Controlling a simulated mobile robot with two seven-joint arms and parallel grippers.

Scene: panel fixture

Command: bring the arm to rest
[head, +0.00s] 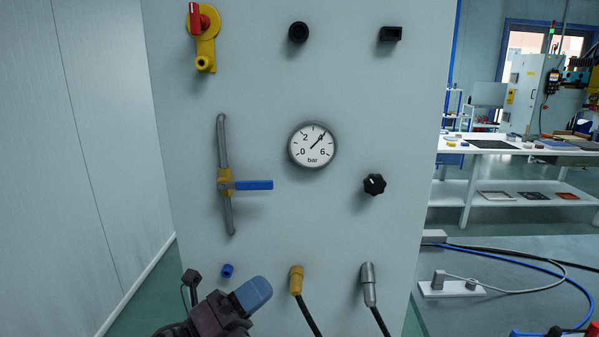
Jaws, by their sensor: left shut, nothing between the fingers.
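My left gripper (252,294) with blue fingertips is at the bottom of the head view, in front of the lower left of the grey panel (270,230). Its fingers are shut and hold nothing. In the picture it is below and right of a small blue fitting (227,270) and left of a yellow hose connector (296,280). I cannot tell how far it stands from the panel. My right gripper is not in view.
The panel also carries a blue valve lever (254,185) lying horizontal, a gauge (312,146) near 4 bar, a black knob (374,184), a red-and-yellow switch (202,30) and a grey hose connector (368,284).

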